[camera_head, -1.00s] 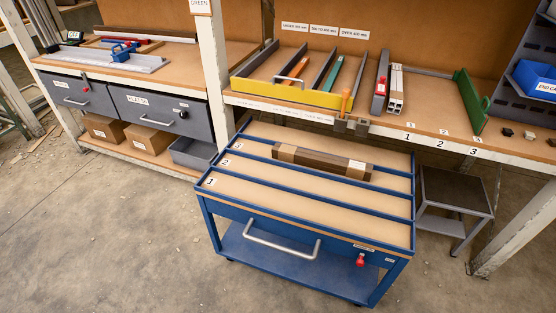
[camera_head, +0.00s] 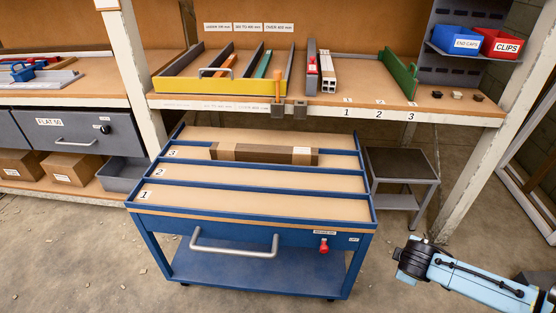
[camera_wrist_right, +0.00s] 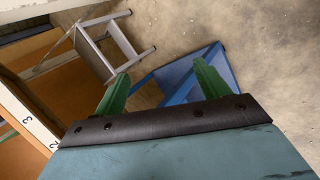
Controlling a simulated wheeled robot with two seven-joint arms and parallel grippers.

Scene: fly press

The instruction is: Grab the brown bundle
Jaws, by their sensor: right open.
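The brown bundle (camera_head: 264,153) is a long, dark brown stack with lighter tan wraps near its ends and a white label. It lies lengthwise on the blue cart (camera_head: 257,228), in the back lane by the number 3. My right arm comes in at the lower right of the head view, apart from the cart and bundle; its fingertips are not shown there. In the right wrist view my right gripper (camera_wrist_right: 163,72) has its green fingers apart with nothing held. The bundle cannot be made out in that view. My left gripper is not in view.
A bench (camera_head: 440,112) with a yellow-fronted divider tray (camera_head: 213,87) and a green upright plate (camera_head: 399,75) stands behind the cart. A small grey stool (camera_head: 402,164) is right of the cart. A white post (camera_head: 497,150) stands farther right. Cart lanes 1 and 2 are empty.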

